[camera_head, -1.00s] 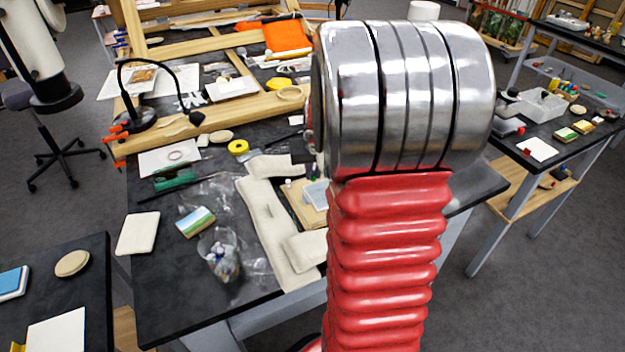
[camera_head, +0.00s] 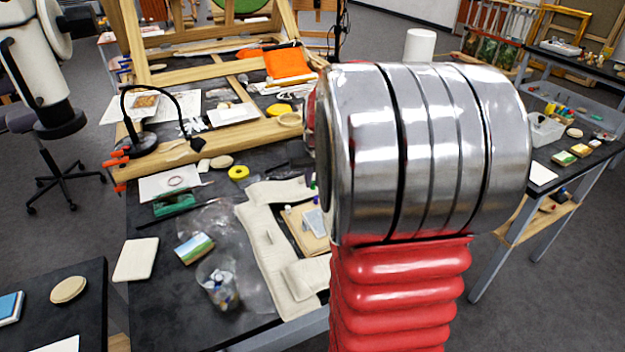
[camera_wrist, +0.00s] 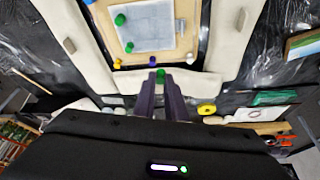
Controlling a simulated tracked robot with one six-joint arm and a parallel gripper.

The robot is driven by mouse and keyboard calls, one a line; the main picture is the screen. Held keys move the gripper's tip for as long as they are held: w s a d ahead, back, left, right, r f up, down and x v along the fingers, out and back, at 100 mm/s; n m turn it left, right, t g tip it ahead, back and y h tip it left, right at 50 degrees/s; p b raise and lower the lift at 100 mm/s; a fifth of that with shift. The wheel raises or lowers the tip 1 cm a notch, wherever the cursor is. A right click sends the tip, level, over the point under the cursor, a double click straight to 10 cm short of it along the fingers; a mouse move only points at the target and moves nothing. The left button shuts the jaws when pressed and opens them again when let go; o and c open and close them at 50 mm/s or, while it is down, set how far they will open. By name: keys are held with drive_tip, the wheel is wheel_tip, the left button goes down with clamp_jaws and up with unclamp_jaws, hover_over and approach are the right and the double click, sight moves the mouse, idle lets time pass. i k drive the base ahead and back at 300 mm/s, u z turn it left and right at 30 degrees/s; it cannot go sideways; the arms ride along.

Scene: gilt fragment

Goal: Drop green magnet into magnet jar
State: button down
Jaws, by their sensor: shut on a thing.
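In the wrist view my gripper (camera_wrist: 158,82) has its two dark fingers close together, with a small green magnet (camera_wrist: 162,74) at their tips. The fingers are above the pale padded strip at the edge of a wooden board. In the head view my silver and red arm hides the gripper. The magnet jar, a clear container (camera_head: 221,290) with several small coloured pieces inside, stands near the table's front edge, left of the padded strips. The jar is not clearly seen in the wrist view.
A small landscape picture (camera_head: 195,248) and crumpled clear film lie near the jar. A black lamp (camera_head: 140,140) stands behind.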

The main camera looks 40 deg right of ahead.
sight(228, 276)
drive_tip(key=k, duration=1)
